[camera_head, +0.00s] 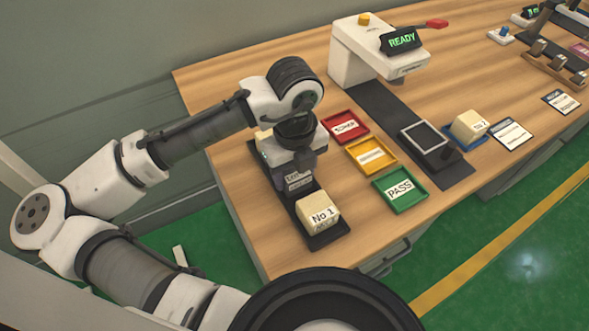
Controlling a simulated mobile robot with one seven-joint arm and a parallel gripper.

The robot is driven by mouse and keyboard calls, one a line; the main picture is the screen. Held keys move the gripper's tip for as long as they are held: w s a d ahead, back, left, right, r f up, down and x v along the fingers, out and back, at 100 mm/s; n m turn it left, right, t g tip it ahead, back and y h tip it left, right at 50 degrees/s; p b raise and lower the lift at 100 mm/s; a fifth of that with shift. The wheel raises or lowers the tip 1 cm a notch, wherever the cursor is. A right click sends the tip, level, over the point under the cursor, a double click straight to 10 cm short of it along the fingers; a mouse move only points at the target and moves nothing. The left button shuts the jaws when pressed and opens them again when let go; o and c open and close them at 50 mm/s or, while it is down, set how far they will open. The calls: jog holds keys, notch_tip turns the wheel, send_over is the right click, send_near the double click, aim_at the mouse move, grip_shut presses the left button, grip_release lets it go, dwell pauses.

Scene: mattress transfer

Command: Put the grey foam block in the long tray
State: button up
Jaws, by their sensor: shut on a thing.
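The long tray (322,239) is dark and narrow and lies along the left side of the table. A cream block marked "No 1" (318,211) sits at its near end. My gripper (297,160) points down over the middle of the tray, shut on the grey foam block (298,182), which has a label on its side. The fingers are mostly hidden by the wrist. I cannot tell whether the block touches the tray floor. Part of another pale block (264,142) shows behind my gripper at the tray's far end.
Red (345,126), yellow (371,155) and green "PASS" (400,189) trays lie right of the long tray. Beyond are a dark strip with a framed pad (424,138), a cream "No 2" block (468,126) in a blue tray, and a white machine showing "READY" (357,55).

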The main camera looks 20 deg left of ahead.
jog(key=shift+f, duration=0.1)
jog(key=o, duration=1)
jog(key=shift+c, duration=0.2)
notch_tip(320, 180, up, 12)
